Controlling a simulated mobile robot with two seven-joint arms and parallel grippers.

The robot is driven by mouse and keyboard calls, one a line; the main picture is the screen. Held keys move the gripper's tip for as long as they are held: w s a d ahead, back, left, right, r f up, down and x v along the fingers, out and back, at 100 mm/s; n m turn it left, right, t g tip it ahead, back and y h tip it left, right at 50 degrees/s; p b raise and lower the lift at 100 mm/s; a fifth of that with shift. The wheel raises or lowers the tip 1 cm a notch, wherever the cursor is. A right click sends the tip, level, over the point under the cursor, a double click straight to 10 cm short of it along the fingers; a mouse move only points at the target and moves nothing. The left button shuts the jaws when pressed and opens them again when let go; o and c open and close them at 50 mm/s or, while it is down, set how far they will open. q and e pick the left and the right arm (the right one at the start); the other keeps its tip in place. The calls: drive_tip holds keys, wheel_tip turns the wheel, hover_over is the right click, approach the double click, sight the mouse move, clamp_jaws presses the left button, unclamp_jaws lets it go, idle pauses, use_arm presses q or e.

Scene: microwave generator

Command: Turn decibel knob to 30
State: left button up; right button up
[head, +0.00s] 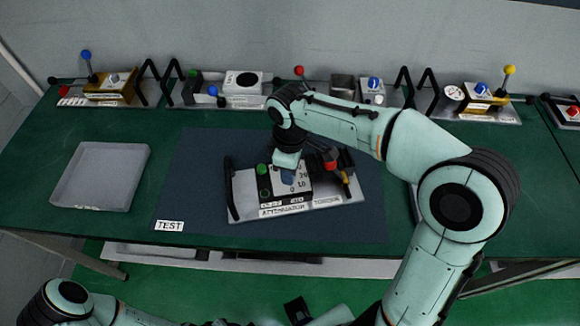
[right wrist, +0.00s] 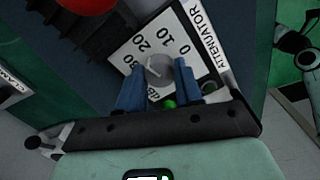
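The attenuator unit (head: 335,198) lies on the dark mat in the middle of the table. Its white dial plate (right wrist: 193,40) shows 0, 10, 20 and a partly covered 30. The grey decibel knob (right wrist: 159,70) has a pale mark, whose exact reading I cannot tell. My right gripper (head: 288,177) is over the dial from above; in the right wrist view its blue fingers (right wrist: 160,80) stand apart, one on each side of the knob. I cannot tell whether they touch it. Only part of my left arm shows at the lower left of the head view; its gripper is not clearly visible.
A green knob (head: 262,169), a black handle (head: 231,188) and a red knob (head: 330,155) stand close around the dial. An empty grey tray (head: 100,175) lies at left. Several devices with levers line the back. Open mat (head: 190,185) lies left of the unit.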

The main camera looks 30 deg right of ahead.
drive_tip(key=o, duration=1)
drive_tip(key=shift+o, duration=0.2)
drive_tip(key=shift+r, duration=0.1)
use_arm(q)
drive_tip(key=w+r+p, duration=0.1)
drive_tip(key=r+p, duration=0.1)
drive_tip(key=r, duration=0.1)
drive_tip(key=shift+w, duration=0.35)
use_arm(e)
wheel_tip(320, 180, up, 13)
drive_tip(key=shift+r, duration=0.2)
